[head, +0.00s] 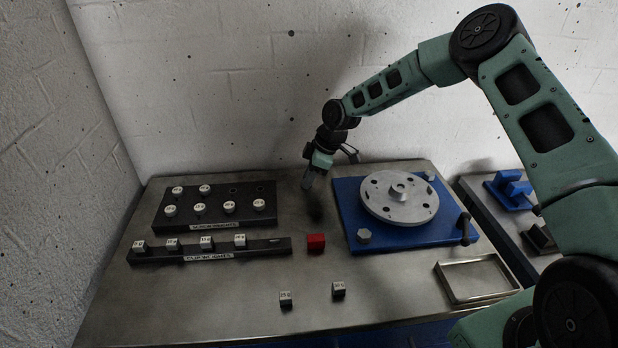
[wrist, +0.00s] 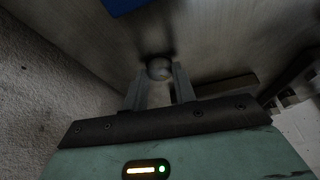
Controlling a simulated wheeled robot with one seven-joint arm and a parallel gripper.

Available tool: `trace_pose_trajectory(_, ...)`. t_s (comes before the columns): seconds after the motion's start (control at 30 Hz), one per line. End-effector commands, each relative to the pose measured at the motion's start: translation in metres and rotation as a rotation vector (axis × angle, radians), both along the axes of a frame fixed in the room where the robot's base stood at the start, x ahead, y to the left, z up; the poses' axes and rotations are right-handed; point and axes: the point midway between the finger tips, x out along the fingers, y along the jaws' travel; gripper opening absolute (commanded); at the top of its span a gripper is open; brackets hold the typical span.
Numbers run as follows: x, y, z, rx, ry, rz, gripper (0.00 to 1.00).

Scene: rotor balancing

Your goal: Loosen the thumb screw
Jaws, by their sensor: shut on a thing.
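The blue base (head: 350,205) carries a round silver rotor (head: 385,208) with holes and a raised hub. A grey faceted knob (head: 364,235) sits at the base's front left corner and a small light knob (head: 430,174) at its back right. I cannot tell for certain which is the thumb screw. My gripper (head: 307,184) hangs above the table, left of the blue base and apart from both knobs. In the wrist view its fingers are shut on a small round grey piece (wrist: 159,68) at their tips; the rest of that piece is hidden.
A dark screw-weight rack (head: 168,222) and a clip-weight rack (head: 265,248) stand left. A red block (head: 316,242) and two small weights, one left (head: 286,300) and one right (head: 338,289), lie in front. A shallow metal tray (head: 449,284) is front right. A black handle (head: 465,228) edges the base.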

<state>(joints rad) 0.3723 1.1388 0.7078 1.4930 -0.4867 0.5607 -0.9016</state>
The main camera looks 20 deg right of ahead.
Motion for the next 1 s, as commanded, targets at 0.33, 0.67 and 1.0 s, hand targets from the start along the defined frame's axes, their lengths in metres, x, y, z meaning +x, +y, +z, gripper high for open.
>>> trace_pose_trajectory(0.33, 0.0031, -0.0013, -0.0023, -0.001, -0.001, 0.264, 0.04)
trace_pose_trajectory(0.67, 0.0036, -0.0018, -0.0018, -0.002, 0.0, 0.391, 0.04)
trace_pose_trajectory(1.0, 0.0037, -0.0021, -0.0012, -0.004, 0.001, 0.415, 0.04)
